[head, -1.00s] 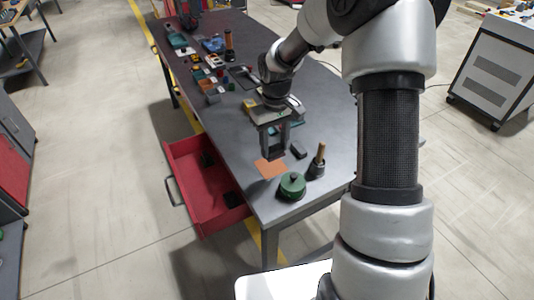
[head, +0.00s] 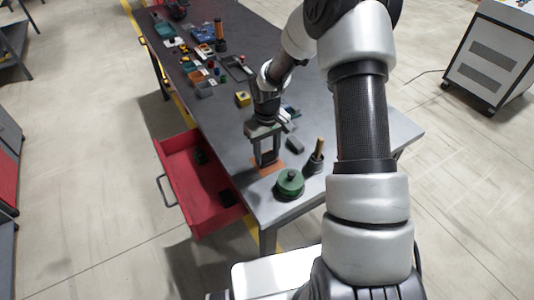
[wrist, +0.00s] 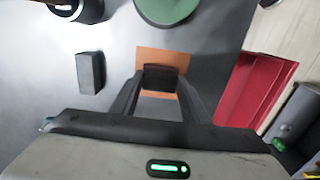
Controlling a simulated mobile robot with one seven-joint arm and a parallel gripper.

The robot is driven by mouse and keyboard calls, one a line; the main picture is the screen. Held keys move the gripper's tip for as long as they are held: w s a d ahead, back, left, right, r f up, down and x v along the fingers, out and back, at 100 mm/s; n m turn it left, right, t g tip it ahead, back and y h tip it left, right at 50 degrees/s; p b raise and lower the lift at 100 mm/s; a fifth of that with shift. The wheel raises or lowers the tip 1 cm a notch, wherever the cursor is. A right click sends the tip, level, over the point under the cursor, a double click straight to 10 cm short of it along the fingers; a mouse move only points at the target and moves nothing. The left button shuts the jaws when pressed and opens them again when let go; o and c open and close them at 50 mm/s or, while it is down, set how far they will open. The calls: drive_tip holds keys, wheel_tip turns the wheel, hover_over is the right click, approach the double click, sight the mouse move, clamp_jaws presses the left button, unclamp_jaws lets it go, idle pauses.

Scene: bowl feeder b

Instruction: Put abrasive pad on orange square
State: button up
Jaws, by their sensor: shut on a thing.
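My gripper (head: 267,163) is shut on a dark pad (wrist: 160,78), seen in the wrist view between the two fingertips; I take it to be the abrasive pad. The orange square (wrist: 163,54) lies flat on the table near its corner, and the pad overlaps it in that view. In the head view the fingers hide part of the orange square (head: 280,169). I cannot tell whether the pad touches the square or hangs just above it.
A green lidded pot (head: 290,183) stands in front of the square. A dark holder with a wooden-handled tool (head: 316,160) and a dark block (head: 295,145) are to the right. An open red drawer (head: 195,170) juts out left. Several parts crowd the far table.

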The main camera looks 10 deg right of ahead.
drive_tip(key=shift+f, duration=0.1)
drive_tip(key=shift+f, duration=0.15)
drive_tip(key=o, duration=1.1)
drive_tip(key=shift+c, duration=0.2)
